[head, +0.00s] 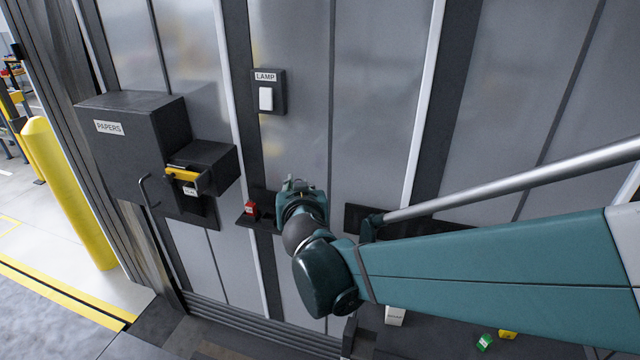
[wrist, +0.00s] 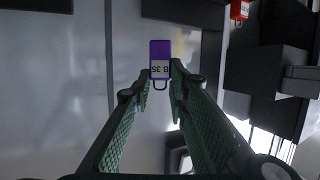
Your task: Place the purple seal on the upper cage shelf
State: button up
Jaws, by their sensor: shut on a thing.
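In the head view my gripper (head: 297,186) is in front of the grey panelled door, just right of a small dark ledge (head: 262,226). The seal is hidden from the head camera by my gripper and wrist. I cannot make out which surface is the upper cage shelf.
A red seal (head: 251,210) is on the small ledge. To the left are the papers box (head: 135,150) and a yellow-handled part (head: 182,174). A lamp switch (head: 266,98) is above. Below right, a dark surface holds a white box (head: 395,316), a green item (head: 484,342) and a yellow item (head: 508,334).

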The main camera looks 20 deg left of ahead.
jog(key=a+f+m+t+h+b, duration=0.1)
jog(key=a+m+h, duration=0.3)
jog(key=a, duration=0.7)
jog(key=shift+w+a+f+m+h+b, duration=0.3)
jog(key=shift+m+h, duration=0.1)
jog(key=shift+h, duration=0.6)
jog(key=shift+f, duration=0.15)
jog(key=shift+f+b, duration=0.55)
jog(key=shift+f, duration=1.8)
jog(key=shift+f+b, duration=0.55)
jog(key=shift+f, duration=1.75)
jog(key=shift+f, duration=0.1)
jog(key=o, duration=0.7)
jog(key=shift+o, duration=0.2)
